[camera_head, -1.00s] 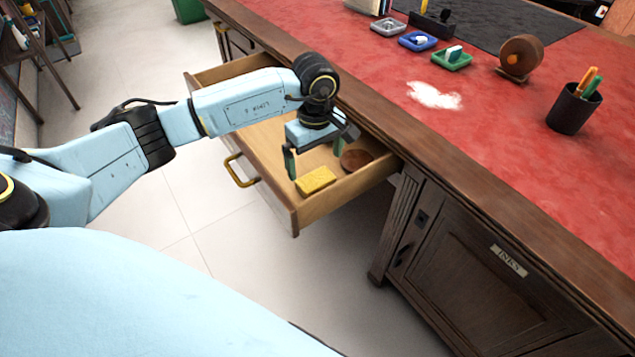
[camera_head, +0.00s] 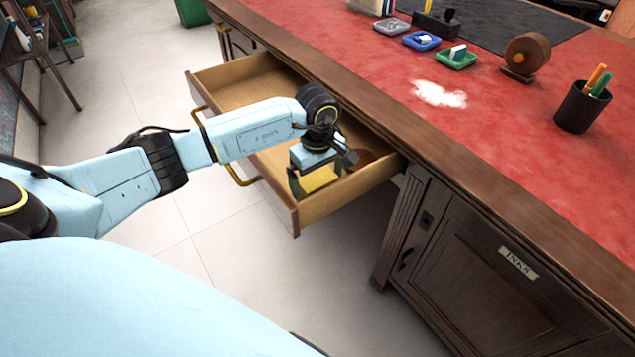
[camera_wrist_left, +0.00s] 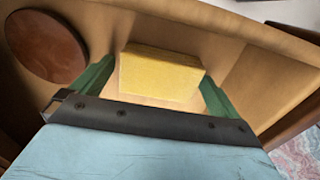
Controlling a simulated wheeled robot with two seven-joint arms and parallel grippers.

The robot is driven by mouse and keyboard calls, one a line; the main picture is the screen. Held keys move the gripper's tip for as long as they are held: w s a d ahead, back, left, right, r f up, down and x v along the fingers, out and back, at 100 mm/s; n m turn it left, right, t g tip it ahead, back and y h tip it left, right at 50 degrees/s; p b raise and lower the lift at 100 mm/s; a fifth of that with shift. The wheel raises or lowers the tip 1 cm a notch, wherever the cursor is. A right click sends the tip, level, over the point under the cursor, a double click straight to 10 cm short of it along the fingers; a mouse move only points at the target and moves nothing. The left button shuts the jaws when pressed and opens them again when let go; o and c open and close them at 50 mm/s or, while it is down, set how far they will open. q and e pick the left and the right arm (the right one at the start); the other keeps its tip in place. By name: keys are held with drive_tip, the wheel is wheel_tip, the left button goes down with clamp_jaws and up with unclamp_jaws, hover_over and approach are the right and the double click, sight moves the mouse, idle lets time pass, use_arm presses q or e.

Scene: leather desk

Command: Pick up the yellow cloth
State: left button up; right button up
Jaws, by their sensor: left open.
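The yellow cloth (camera_head: 318,178) is a folded, block-like pad lying in the open wooden drawer (camera_head: 325,202). It also shows in the left wrist view (camera_wrist_left: 160,72), between and just beyond the two green fingers. My left gripper (camera_head: 314,184) is lowered into the drawer over the cloth, with its fingers apart on either side of it. In the wrist view a small gap shows beside each finger (camera_wrist_left: 155,85). My right gripper is not in view.
A round reddish-brown wooden disc or dish (camera_wrist_left: 46,46) lies in the drawer beside the cloth. The drawer walls stand close around the gripper. The red leather desk top (camera_head: 480,120) rises behind, with a white spill (camera_head: 440,94) and a pen cup (camera_head: 581,107).

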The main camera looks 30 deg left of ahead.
sight(318, 178)
use_arm(q)
drive_tip(key=c, duration=0.9)
drive_tip(key=shift+r, duration=0.15)
drive_tip(key=shift+r, duration=0.3)
wheel_tip(318, 178, up, 8)
drive_tip(key=p, duration=0.2)
drive_tip(key=shift+p, duration=0.35)
drive_tip(key=shift+r, duration=0.55)
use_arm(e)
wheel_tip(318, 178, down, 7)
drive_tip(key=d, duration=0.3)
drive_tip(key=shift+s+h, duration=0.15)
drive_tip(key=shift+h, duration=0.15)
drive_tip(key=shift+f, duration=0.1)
